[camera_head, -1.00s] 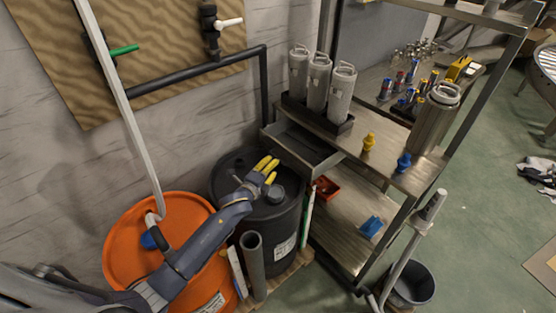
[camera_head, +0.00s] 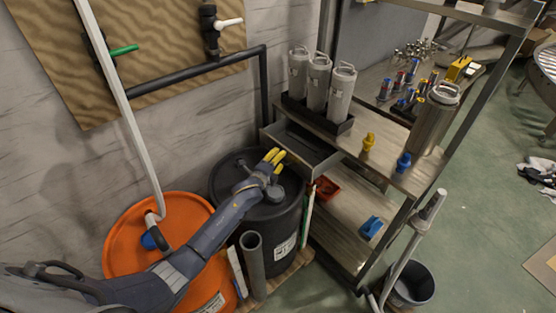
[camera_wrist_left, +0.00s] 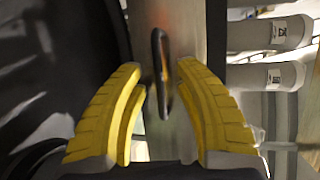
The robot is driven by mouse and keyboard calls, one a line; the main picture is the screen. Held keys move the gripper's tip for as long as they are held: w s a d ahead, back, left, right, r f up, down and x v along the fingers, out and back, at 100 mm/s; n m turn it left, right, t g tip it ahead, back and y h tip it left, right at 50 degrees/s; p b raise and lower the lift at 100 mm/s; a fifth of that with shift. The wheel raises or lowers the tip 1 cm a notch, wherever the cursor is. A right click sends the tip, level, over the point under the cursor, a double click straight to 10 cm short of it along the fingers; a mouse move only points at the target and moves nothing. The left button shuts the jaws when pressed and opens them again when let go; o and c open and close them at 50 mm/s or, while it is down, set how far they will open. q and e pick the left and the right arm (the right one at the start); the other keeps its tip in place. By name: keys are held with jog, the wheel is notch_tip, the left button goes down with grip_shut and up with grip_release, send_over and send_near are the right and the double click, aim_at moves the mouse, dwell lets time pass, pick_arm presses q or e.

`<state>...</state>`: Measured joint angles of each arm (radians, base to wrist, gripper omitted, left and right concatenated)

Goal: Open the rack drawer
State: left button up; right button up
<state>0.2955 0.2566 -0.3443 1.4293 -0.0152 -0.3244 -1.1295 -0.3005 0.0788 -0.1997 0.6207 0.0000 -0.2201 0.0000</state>
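The rack drawer (camera_head: 312,150) is a grey metal box at the left end of the rack's upper shelf, with a dark interior showing from above. My left gripper (camera_head: 278,158), with yellow fingers, is just in front of the drawer's face, above the black drum. In the left wrist view my left gripper (camera_wrist_left: 163,78) is open. A dark upright loop handle (camera_wrist_left: 158,60) on the metal drawer front stands between its fingertips, with gaps on both sides. In the head view the handle is hidden by the hand. My right gripper is not in view.
The black drum (camera_head: 285,215) and orange drum (camera_head: 130,225) stand below my left arm. Grey canisters (camera_head: 318,85) stand on the shelf behind the drawer. A black pipe (camera_head: 264,90) runs down close to the drawer's left. A red bin (camera_head: 326,188) sits on the lower shelf.

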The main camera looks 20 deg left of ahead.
pick_arm(q)
grip_shut()
jog(key=shift+s, duration=0.1)
dwell(0.4)
